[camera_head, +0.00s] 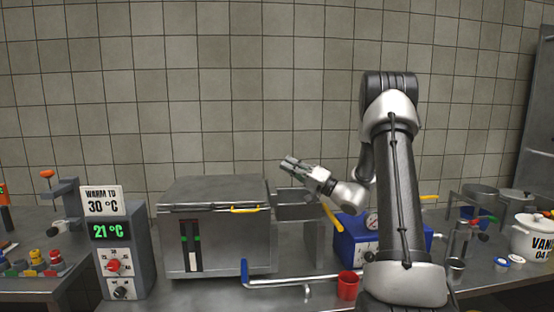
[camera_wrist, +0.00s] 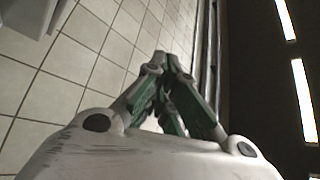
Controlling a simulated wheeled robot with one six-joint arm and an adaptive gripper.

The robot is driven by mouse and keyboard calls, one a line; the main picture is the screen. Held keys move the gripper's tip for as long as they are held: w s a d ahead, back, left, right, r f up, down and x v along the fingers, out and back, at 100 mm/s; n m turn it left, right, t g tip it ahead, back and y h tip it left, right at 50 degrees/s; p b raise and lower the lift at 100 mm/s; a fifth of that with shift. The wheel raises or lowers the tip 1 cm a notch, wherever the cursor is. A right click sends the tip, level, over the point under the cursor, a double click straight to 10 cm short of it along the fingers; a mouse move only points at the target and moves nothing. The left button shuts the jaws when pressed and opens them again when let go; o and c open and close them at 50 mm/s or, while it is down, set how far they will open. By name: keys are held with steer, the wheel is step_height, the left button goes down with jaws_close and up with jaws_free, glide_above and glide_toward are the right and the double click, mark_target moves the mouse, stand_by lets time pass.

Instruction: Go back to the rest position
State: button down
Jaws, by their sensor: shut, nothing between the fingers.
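My arm stands tall at the right of the middle and hides part of the counter and of the blue box (camera_head: 352,244).
A lidded metal box (camera_head: 215,240) with a yellow handle stands on the counter. Left of it, a control unit (camera_head: 115,250) reads 21 °C under a "WARM TO 30 °C" sign. A red cup (camera_head: 348,285), a blue-handled pipe (camera_head: 290,281) and a white pot (camera_head: 530,240) stand nearby. The air above is clear.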

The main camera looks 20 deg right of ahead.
steer(key=s+a+f+n+g+h, duration=0.1)
steer(key=s+a+n+g, duration=0.1)
steer(key=s+a+g, duration=0.8)
steer(key=s+a+n+g+h, duration=0.15)
steer(key=s+a+g, duration=0.5)
steer(key=s, duration=0.65)
steer(key=s+d+f+h, duration=0.25)
steer(key=s+h, duration=0.35)
steer(key=s, duration=0.6)
steer(key=s+d+r+t+h, duration=0.1)
steer(key=s+d+t+h, duration=0.2)
steer(key=d+h, duration=0.3)
steer(key=shift+s+d+r+t, duration=0.25)
steer(key=shift+d+t, duration=0.1)
steer(key=shift+d, duration=0.75)
